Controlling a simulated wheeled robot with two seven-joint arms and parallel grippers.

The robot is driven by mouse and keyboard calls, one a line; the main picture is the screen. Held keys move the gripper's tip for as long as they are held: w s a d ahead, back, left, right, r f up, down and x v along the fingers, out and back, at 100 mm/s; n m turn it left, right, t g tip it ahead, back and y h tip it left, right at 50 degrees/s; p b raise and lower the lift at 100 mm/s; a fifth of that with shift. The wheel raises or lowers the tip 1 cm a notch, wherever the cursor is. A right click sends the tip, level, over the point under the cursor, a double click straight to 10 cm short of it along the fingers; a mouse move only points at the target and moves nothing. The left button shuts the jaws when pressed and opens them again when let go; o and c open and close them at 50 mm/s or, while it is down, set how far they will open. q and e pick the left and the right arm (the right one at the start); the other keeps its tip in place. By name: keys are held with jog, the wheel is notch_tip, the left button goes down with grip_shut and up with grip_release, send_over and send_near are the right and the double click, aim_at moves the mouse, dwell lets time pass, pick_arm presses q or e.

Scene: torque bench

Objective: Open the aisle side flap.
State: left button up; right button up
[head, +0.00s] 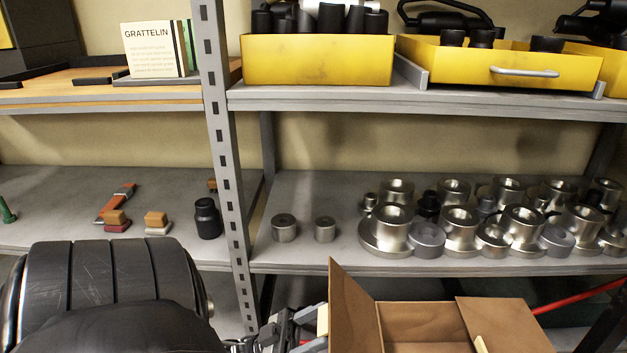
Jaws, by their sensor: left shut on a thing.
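An open brown cardboard box (425,325) shows at the bottom edge, its lower part cut off by the frame. Its left flap (352,312) stands up, tilted. Its right flap (505,325) lies folded outward. I cannot tell which flap is the aisle side one. My left gripper (318,325) is at the outer face of the left flap, its pale pad against it, and is shut on that flap; the grip itself is partly hidden. A small pale strip (480,344) shows at the box's front; I cannot tell what it is. My right gripper is not in view.
A grey metal rack with an upright post (222,150) stands behind the box. Its middle shelf (310,258) holds several metal fittings. Yellow bins (318,62) are on the upper shelf. A red bar (580,296) shows right of the box.

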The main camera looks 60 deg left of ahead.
pick_arm(q)
jog(key=o, duration=1.2)
jog(key=shift+w+d+f, duration=0.1)
jog(key=shift+d+f, duration=0.15)
jog(key=shift+f, duration=0.15)
jog(key=shift+o, duration=1)
jog(key=shift+a+r, duration=0.1)
jog(key=shift+a, duration=0.1)
jog(key=v, duration=0.7)
